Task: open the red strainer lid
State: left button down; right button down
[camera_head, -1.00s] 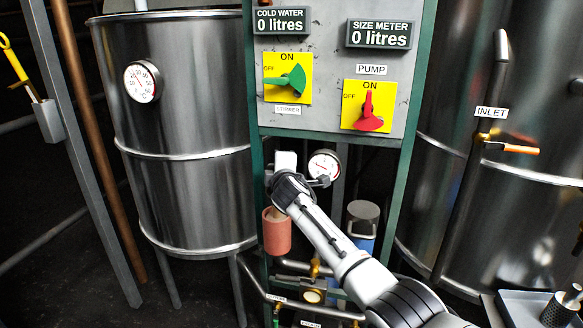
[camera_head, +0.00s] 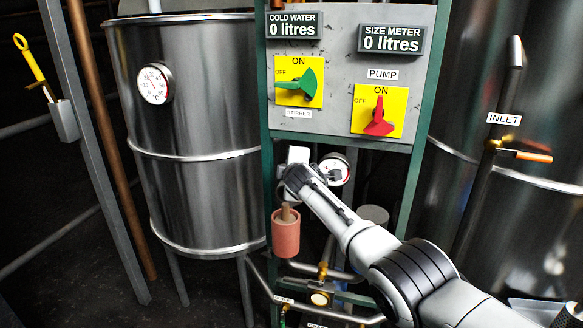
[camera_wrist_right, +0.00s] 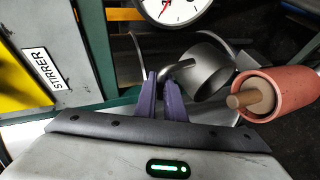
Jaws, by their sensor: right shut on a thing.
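My right gripper (camera_wrist_right: 160,95), with purple fingers, is shut on the curved handle of a dark grey metal, cup-shaped piece (camera_wrist_right: 208,72). I cannot tell whether this piece is the strainer lid. A red cylinder (camera_wrist_right: 290,98) with a wooden peg (camera_wrist_right: 250,99) at its end is just right of the grey piece in the right wrist view. In the head view the red cylinder (camera_head: 286,238) hangs below my right gripper (camera_head: 293,178), and the wooden peg (camera_head: 287,213) stands above it. The fingers and the grey piece are hidden in the head view. My left gripper is out of view.
A control panel (camera_head: 345,75) with green and red switches stands above my right arm. A round gauge (camera_head: 334,170) is close to the gripper. A steel tank (camera_head: 190,130) stands left. Pipes (camera_head: 300,268) run below, and a grey round top (camera_head: 373,214) shows behind my arm.

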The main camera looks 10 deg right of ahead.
jog(key=shift+a+r, duration=0.1)
jog(key=shift+a, duration=0.2)
jog(key=c, duration=1.8)
grip_release()
jog(key=shift+c, duration=0.2)
jog(key=shift+d+f, duration=0.1)
jog(key=shift+f, duration=0.15)
jog(key=shift+s+r, duration=0.1)
jog(key=shift+s, duration=0.05)
jog(key=shift+s+r+p, duration=0.2)
jog(key=shift+s+p, duration=0.15)
jog(key=shift+p, duration=0.1)
jog(key=d+p+v, duration=0.1)
jog(key=v, duration=0.8)
jog(key=shift+a+p, duration=0.4)
jog(key=shift+a, duration=0.15)
